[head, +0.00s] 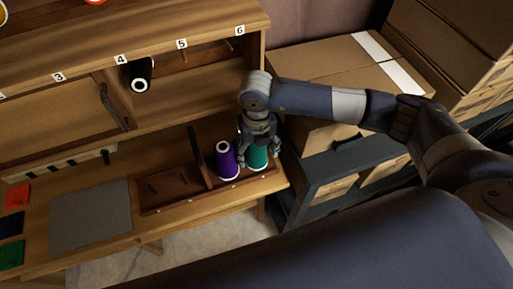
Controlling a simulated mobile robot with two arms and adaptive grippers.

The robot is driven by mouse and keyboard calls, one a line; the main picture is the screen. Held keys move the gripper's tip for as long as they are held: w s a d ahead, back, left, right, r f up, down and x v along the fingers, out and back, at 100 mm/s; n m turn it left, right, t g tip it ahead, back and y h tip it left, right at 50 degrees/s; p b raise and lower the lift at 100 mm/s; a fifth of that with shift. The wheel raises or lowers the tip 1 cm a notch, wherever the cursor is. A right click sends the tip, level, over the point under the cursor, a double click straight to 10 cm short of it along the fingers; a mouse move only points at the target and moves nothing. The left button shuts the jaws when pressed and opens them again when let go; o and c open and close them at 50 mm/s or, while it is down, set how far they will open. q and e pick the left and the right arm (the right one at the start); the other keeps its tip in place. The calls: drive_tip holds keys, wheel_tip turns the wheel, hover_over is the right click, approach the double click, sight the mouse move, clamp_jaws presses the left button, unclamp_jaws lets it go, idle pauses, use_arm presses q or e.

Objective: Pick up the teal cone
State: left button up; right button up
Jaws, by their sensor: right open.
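The teal cone (258,158) stands upright at the right end of a brown wooden tray (160,203) on the workbench. My right gripper (259,143) points down over the top of the cone, its fingers at the cone's upper part. The gripper is open. The cone's top is hidden behind the fingers, and I cannot tell whether they touch it. My left gripper is not in view.
A purple cone (226,162) stands close beside the teal cone on its left. A black cone (140,75) sits on the numbered shelf above. A grey mat (90,214) lies left of the tray. Cardboard boxes (340,70) stand to the right.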

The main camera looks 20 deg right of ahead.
drive_tip(key=c, duration=1.3)
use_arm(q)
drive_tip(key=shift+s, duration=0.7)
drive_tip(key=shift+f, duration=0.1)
use_arm(e)
drive_tip(key=shift+r, duration=0.1)
